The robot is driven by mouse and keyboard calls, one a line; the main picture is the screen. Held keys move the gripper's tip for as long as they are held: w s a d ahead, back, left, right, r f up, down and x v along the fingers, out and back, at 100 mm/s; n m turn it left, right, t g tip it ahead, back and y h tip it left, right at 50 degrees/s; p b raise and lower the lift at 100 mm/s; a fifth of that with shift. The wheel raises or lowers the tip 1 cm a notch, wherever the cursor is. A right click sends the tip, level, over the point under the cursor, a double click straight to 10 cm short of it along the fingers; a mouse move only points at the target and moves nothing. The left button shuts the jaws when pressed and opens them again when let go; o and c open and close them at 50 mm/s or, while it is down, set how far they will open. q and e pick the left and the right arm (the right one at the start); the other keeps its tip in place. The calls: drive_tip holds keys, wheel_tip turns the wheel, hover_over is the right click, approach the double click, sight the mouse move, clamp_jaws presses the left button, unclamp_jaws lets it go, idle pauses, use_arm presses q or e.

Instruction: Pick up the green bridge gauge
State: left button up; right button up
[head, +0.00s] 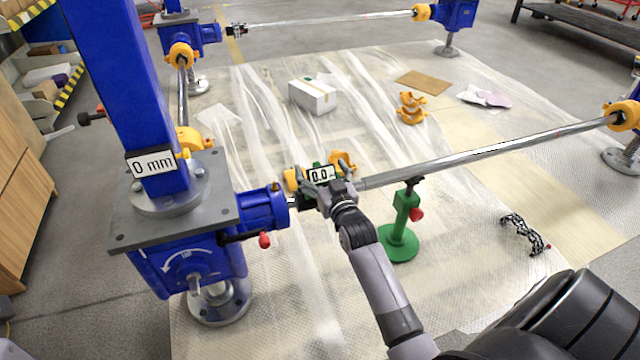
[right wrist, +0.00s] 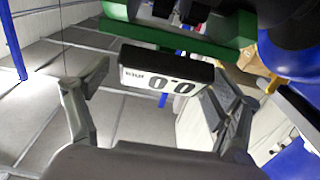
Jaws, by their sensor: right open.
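The green bridge gauge (right wrist: 180,38) has a green bar and a display box (right wrist: 165,75) reading 0.0. In the head view the gauge display (head: 320,174) sits at the near end of the long shaft, beside the blue jack's flange. My right gripper (head: 328,188) is at the gauge and hides part of it. In the right wrist view my right gripper (right wrist: 155,95) is open, with one finger on each side of the display box and visible gaps to it. My left gripper is not in view.
A blue screw jack (head: 190,255) with a 0 mm label stands left of the gauge. A steel shaft (head: 500,148) runs right from it, over a green stand (head: 400,235). A red-tipped handle (head: 264,240) juts out nearby. A white box (head: 312,97) lies on the floor sheeting.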

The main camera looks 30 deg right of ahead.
drive_tip(key=shift+w+d, duration=0.1)
drive_tip(key=shift+w, duration=0.25)
drive_tip(key=c, duration=1.5)
drive_tip(key=shift+r, duration=0.1)
drive_tip(key=shift+c, duration=0.4)
drive_tip(key=shift+r, duration=0.1)
